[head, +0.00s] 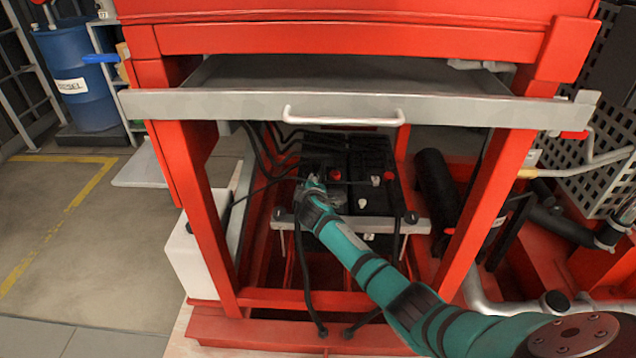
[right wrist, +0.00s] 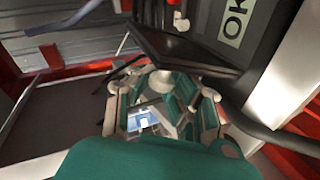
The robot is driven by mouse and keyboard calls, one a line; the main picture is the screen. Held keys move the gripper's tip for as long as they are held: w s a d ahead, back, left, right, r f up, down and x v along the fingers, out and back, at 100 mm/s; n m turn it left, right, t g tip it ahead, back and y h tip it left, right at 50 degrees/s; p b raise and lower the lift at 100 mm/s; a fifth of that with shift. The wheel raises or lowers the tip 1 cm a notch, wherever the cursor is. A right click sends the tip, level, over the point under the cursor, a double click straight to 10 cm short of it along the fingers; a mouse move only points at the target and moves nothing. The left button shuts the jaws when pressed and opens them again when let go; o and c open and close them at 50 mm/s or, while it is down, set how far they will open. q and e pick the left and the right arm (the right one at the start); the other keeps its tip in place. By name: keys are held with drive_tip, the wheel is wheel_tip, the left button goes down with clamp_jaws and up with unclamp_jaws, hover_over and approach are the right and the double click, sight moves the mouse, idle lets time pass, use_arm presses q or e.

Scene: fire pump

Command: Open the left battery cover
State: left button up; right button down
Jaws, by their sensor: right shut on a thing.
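Two black batteries sit side by side under the red frame in the head view, with red and pale terminal caps. The left battery cover (head: 324,145) is the dark top on the left side; its outline is hard to make out. My right gripper (head: 312,182) is at the front left of it, and its arm hides part of the front. In the right wrist view my right gripper (right wrist: 165,82) is shut at the edge of a dark panel (right wrist: 170,45), which looks like the cover; the exact contact is hidden. My left gripper is not in view.
A grey drawer with a white handle (head: 344,117) overhangs the batteries. Red posts (head: 482,210) stand either side. Black cables (head: 300,265) hang by the battery. A grey bar (head: 408,225) crosses its front. A blue barrel (head: 78,80) stands far left.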

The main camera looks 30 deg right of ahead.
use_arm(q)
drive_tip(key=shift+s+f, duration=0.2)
use_arm(e)
drive_tip(key=shift+w+a+f+n+g+h, duration=0.2)
drive_tip(key=shift+a+f+n, duration=0.15)
drive_tip(key=shift+a, duration=0.15)
drive_tip(key=shift+w+a+f+n+g+h, duration=0.1)
drive_tip(key=shift+a+f+n+g, duration=0.1)
drive_tip(key=shift+a+n, duration=0.25)
drive_tip(key=shift+a, duration=0.1)
drive_tip(key=c, duration=1.6)
unclamp_jaws()
drive_tip(key=shift+r, duration=0.1)
drive_tip(key=o, duration=0.4)
drive_tip(key=shift+s+r, duration=0.1)
drive_tip(key=shift+r, duration=0.3)
drive_tip(key=v, duration=1.1)
drive_tip(key=shift+s+a, duration=0.2)
drive_tip(key=shift+s, duration=0.2)
